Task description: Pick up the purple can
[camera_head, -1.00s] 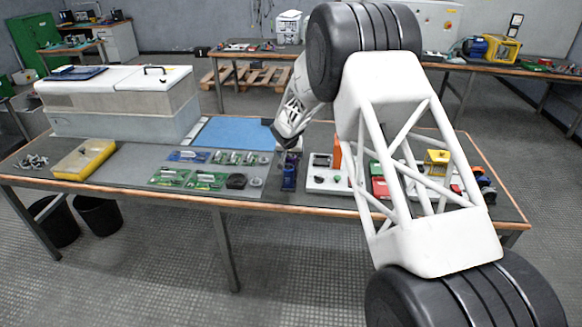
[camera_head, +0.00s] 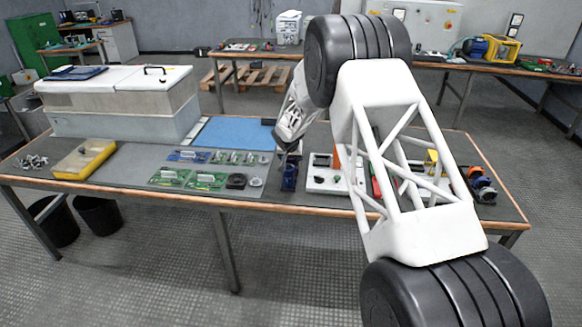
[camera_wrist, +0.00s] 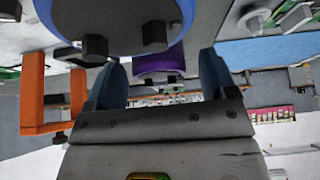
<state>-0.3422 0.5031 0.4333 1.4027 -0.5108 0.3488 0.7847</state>
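The purple can (camera_wrist: 160,62) shows in the wrist view in the gap between the fingers of my gripper (camera_wrist: 163,84). A blue round-bodied part with dark bolts covers some of it. The fingers stand apart, with visible space on both sides of the purple surface. In the head view my gripper (camera_head: 284,143) is low over the table, just behind a dark blue part (camera_head: 289,176). The purple can is largely hidden there, and its contact with the fingers cannot be seen.
A white fixture board (camera_head: 325,184) with an orange upright stands close on the right. Green circuit boards (camera_head: 205,180) and a blue mat (camera_head: 236,133) lie to the left. A yellow tray (camera_head: 84,160) and a large grey case (camera_head: 120,110) are further left.

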